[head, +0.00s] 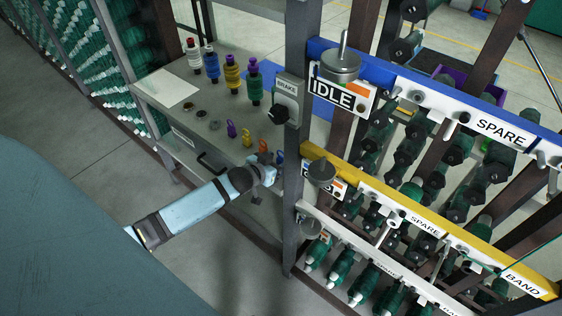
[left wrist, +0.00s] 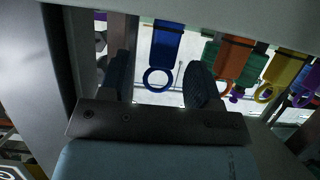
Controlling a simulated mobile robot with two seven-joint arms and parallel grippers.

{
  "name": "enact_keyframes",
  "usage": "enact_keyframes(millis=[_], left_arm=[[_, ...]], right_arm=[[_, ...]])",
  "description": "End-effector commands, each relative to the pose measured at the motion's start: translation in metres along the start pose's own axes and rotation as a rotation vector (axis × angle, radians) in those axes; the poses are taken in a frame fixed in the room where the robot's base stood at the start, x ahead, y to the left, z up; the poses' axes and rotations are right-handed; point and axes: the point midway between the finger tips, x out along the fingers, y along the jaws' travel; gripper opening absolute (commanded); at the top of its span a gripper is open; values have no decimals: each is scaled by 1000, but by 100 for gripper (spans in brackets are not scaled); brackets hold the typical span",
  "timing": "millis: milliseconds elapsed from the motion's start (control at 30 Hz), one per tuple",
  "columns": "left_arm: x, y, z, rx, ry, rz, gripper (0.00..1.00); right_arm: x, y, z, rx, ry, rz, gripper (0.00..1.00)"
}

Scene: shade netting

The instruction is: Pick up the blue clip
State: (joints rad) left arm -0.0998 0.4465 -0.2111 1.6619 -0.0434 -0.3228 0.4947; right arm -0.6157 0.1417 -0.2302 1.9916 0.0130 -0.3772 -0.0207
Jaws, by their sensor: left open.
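The blue clip (head: 280,157) is the last of a row of coloured clips along the front of the grey table, beside the metal post. My left gripper (head: 268,167) is at the table's front edge, close to the blue clip. In the left wrist view its two dark fingers (left wrist: 160,82) are apart, one on each side of the clip's ring. I cannot tell whether either finger touches it. My right gripper is not in view.
Coloured thread spools (head: 232,75) stand on the grey table (head: 207,140). A metal post (head: 297,60) rises just right of the gripper.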

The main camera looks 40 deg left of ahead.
Motion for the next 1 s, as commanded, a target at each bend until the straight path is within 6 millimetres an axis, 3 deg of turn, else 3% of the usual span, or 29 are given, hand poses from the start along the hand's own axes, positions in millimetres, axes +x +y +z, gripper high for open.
enact_keyframes(millis=[200,467,700,1000], left_arm=[[27,-1,2,0,0,0,57],[29,-1,2,0,0,0,57],[29,-1,2,0,0,0,5],[28,-1,1,0,0,0,5]], right_arm=[[0,-1,1,0,-3,-2,62],[0,-4,-1,1,1,-7,62],[-1,-4,-5,3,7,-6,62],[0,-3,-4,3,7,-5,62]])
